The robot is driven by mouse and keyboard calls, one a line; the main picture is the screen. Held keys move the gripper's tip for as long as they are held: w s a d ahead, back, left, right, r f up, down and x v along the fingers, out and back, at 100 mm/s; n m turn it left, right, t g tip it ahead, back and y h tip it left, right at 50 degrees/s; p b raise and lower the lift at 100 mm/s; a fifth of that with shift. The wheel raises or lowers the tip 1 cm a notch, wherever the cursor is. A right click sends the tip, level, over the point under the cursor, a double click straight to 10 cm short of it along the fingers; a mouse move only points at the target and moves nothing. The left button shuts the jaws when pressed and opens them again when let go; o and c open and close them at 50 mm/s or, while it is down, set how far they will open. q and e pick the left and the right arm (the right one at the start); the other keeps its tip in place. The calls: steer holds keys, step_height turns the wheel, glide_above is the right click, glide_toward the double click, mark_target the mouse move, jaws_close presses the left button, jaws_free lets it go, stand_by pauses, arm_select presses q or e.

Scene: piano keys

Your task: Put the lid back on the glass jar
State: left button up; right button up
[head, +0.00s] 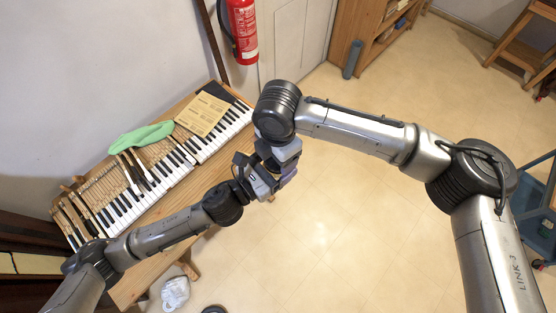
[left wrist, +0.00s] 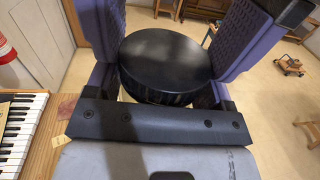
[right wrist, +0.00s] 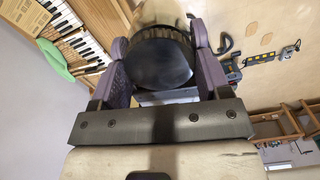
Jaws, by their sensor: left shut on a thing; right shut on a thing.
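My left gripper (head: 262,184) and my right gripper (head: 280,168) are close together above the floor, just right of the piano bench. In the left wrist view, the purple fingers (left wrist: 164,55) are shut on a black round piece (left wrist: 165,58) with a smooth face and a ribbed side; it looks like the lid. In the right wrist view, the fingers (right wrist: 162,60) are shut around a dark round face (right wrist: 160,64) with a ribbed band above it. I cannot tell whether this is the lid or the jar's end. The glass body is not clear in any view.
The wooden bench (head: 150,285) carries piano keys (head: 120,205), a green cloth (head: 140,136) and paper sheets (head: 203,114). A fire extinguisher (head: 243,30) hangs on the wall behind. The floor (head: 320,235) around the grippers is mostly clear. A shelf (head: 375,35) stands at the back.

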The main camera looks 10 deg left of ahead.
steer(key=m, duration=0.4)
steer(key=shift+m, duration=0.3)
steer(key=o, duration=1)
steer(key=shift+r, duration=2.25)
